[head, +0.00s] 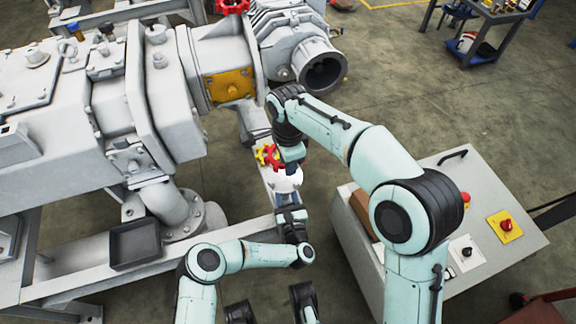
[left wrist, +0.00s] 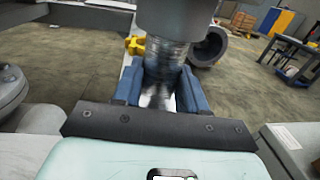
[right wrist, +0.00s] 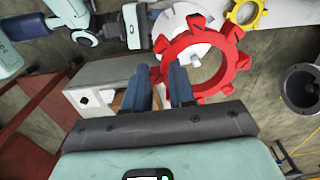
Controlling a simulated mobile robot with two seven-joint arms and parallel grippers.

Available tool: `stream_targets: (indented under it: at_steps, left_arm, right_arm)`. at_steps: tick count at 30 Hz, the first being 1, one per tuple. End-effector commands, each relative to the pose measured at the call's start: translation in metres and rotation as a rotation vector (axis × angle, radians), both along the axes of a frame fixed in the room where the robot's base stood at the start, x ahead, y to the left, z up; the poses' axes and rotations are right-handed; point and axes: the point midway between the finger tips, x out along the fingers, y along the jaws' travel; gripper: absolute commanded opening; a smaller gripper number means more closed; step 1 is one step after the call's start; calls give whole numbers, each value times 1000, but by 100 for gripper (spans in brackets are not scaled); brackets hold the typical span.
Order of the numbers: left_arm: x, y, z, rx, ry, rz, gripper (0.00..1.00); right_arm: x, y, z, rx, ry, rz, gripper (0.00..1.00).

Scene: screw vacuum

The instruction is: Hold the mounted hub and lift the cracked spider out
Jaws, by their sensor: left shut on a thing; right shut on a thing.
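A red toothed spider (head: 272,157) is at my right gripper (head: 291,160), whose fingers are shut on its edge. In the right wrist view the red spider (right wrist: 224,74) partly covers the pale round hub (right wrist: 178,22); I cannot tell the gap between them. The hub also shows in the head view (head: 287,182). My left gripper (head: 289,198) is just below the hub, and in the left wrist view its fingers (left wrist: 162,85) close on a shiny dark shaft under a grey cylinder (left wrist: 177,18). A yellow spider (right wrist: 245,12) lies beyond the red one. No crack is readable.
The large grey screw vacuum machine (head: 65,110) fills the left, with a pipe flange (head: 322,75) near the middle top. A black tray (head: 135,243) sits on the frame. A control console (head: 470,215) with red buttons stands at right. Open floor lies beyond.

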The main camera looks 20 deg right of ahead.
Motion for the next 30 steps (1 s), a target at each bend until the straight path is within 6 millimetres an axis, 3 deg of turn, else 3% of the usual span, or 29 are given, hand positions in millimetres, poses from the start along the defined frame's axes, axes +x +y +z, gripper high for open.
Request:
stream_targets:
  at_steps: [4, 5, 7, 19, 23, 30]
  left_arm:
    - [-1, 0, -1, 0, 3, -2, 0]
    - [-1, 0, -1, 0, 3, -2, 48]
    - [-1, 0, -1, 0, 3, -1, 71]
    - [-7, 0, -1, 0, 3, -2, 71]
    - [-27, 2, -2, 0, 6, -3, 71]
    - [-80, 6, -2, -1, 6, -4, 71]
  right_arm:
    - [0, 0, 0, 0, -1, 0, 0]
    - [0, 0, 0, 0, -1, 0, 0]
    - [0, 0, 0, 0, -1, 0, 0]
    - [0, 0, 0, 0, -1, 0, 0]
    - [0, 0, 0, 0, -1, 0, 0]
    - [0, 0, 0, 0, -1, 0, 0]
